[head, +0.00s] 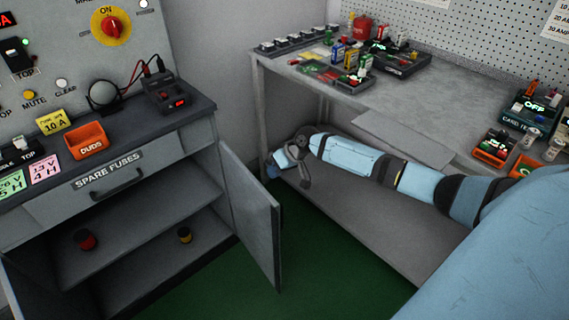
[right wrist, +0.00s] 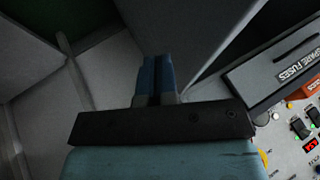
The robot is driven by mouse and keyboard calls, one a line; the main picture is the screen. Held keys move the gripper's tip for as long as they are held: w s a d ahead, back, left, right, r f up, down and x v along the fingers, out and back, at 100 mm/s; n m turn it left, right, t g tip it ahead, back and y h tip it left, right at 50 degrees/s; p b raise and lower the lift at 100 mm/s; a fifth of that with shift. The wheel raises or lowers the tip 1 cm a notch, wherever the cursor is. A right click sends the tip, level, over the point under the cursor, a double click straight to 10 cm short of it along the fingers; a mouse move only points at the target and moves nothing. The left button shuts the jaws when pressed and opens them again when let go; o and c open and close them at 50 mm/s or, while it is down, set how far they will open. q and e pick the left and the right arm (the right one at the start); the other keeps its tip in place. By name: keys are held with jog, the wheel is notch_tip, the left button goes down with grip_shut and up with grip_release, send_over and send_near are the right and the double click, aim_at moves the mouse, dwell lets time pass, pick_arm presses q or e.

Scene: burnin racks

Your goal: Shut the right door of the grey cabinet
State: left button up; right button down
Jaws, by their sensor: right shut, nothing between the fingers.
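The grey cabinet (head: 205,105) stands at the left under a panel. Its right door (head: 252,220) is swung open and sticks out toward the room, showing the shelves inside. My right gripper (head: 277,165) is at the end of my blue arm, to the right of the open door and near the bench's left leg. In the right wrist view its blue fingers (right wrist: 157,78) are shut and empty. A grey panel that looks like the door (right wrist: 185,40) is just beyond them; I cannot tell if they touch it. My left gripper is not in view.
A grey workbench (head: 440,90) with a lower shelf (head: 400,225) stands at the right, with small parts on top. Green floor (head: 310,260) is clear between door and bench.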

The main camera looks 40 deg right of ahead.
jog(key=a, duration=0.4)
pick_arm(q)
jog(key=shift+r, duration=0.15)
pick_arm(e)
jog(key=shift+r, duration=0.1)
